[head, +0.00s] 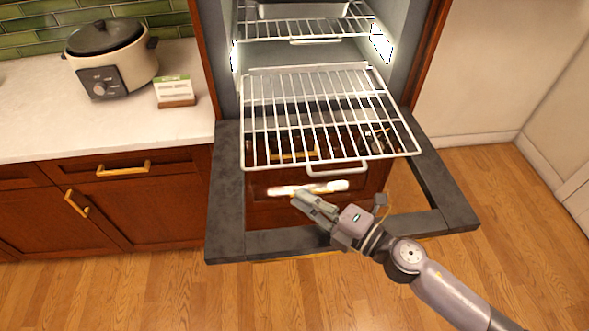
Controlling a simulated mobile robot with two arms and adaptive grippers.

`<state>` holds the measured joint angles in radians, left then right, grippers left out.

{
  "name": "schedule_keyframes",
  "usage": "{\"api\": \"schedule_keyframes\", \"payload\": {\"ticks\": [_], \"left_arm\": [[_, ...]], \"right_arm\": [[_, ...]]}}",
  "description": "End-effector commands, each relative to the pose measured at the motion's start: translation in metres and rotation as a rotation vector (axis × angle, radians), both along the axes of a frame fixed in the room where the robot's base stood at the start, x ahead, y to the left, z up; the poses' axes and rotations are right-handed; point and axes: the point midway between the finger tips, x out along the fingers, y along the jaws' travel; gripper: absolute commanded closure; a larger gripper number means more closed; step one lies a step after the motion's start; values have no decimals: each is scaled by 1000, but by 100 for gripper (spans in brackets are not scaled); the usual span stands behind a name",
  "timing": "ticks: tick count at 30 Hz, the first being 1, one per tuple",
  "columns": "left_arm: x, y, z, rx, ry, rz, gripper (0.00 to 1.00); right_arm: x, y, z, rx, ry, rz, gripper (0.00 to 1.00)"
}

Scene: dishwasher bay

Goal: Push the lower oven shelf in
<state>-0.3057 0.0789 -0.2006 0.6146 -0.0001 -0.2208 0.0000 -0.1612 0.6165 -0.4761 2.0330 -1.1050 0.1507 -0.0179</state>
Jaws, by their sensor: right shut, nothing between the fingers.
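The lower oven shelf (318,112) is a white wire rack that sticks well out of the oven over the lowered door. It has a small white handle loop (338,170) at its front edge. My right gripper (297,199) is shut and empty. In the picture it is just below and left of the handle loop, over the open door; I see no contact with the shelf. The upper oven shelf (305,22) is inside the oven with a pale tray (303,9) on it. My left gripper is not in view.
The dark-framed oven door (228,190) is folded down, with a see-through middle. A white worktop (40,110) at the left bears a beige cooker (118,75) and a small card on a wooden stand (174,92). Wooden floor (530,210) is clear at the right.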

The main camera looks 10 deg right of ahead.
Motion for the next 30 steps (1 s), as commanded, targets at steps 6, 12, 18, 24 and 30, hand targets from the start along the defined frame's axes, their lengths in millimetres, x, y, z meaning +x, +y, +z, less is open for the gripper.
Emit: {"api": "schedule_keyframes", "payload": {"ticks": [6, 12, 18, 24, 30], "left_arm": [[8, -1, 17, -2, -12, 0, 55], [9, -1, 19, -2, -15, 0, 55], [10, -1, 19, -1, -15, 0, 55], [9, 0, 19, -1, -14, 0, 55], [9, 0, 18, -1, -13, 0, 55]], "right_arm": [[35, 19, 2, 0, -1, -2, 100], [54, 18, 0, -1, -1, -1, 100], [59, 18, -1, 0, 1, -1, 100], [58, 18, -1, 0, 1, -1, 100], [67, 18, 0, -1, -1, 0, 100]]}}
